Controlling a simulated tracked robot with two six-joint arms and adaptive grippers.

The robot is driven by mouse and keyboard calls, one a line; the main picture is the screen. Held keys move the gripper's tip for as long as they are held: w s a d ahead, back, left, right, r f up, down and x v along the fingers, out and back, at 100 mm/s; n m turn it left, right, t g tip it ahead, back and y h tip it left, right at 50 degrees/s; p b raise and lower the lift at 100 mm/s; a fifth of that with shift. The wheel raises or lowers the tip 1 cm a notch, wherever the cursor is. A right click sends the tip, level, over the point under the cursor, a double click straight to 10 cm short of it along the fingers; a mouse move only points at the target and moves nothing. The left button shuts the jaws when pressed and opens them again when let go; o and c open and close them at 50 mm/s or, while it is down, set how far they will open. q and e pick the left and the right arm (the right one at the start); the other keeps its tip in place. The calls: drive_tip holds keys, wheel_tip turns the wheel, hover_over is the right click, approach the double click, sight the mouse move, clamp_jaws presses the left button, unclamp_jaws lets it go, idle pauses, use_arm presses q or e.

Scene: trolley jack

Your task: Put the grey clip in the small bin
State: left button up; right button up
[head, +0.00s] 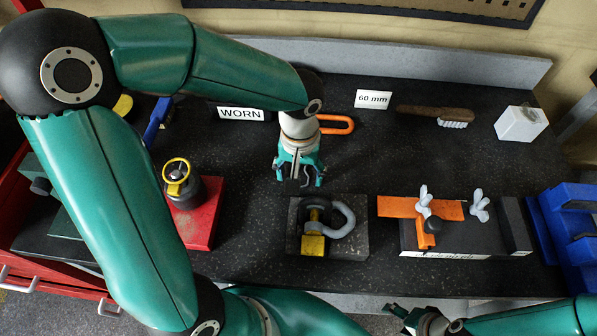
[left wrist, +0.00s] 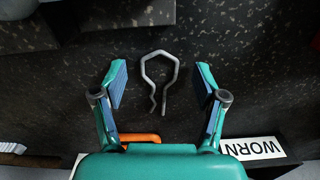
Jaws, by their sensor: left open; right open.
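The grey clip (left wrist: 160,75) is a bent wire loop with two wavy legs. In the left wrist view it lies on the dark speckled bench top, between the two fingers and apart from both. My left gripper (head: 299,178) points down over the middle of the bench, open and empty; it also shows in the left wrist view (left wrist: 160,88). In the head view the gripper mostly hides the clip. A small black bin with a WORN label (head: 240,114) stands behind and left of the gripper, partly covered by my left arm. My right gripper (head: 402,316) is open at the front edge, away from the clip.
An orange link (head: 338,124) lies behind the left gripper. A grey block with a shackle (head: 335,222) stands in front; an orange plate with wing nuts (head: 400,207) is right. A red block (head: 207,222) is left. A wooden brush (head: 430,112) and white box (head: 520,124) stand at back right.

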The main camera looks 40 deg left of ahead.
use_arm(q)
drive_tip(key=shift+f+b, duration=0.2)
drive_tip(key=shift+b, duration=0.15)
idle(0.5)
drive_tip(key=shift+c, duration=0.3)
drive_tip(key=shift+s+f, duration=0.1)
drive_tip(key=shift+s, duration=0.05)
drive_tip(key=c, duration=1)
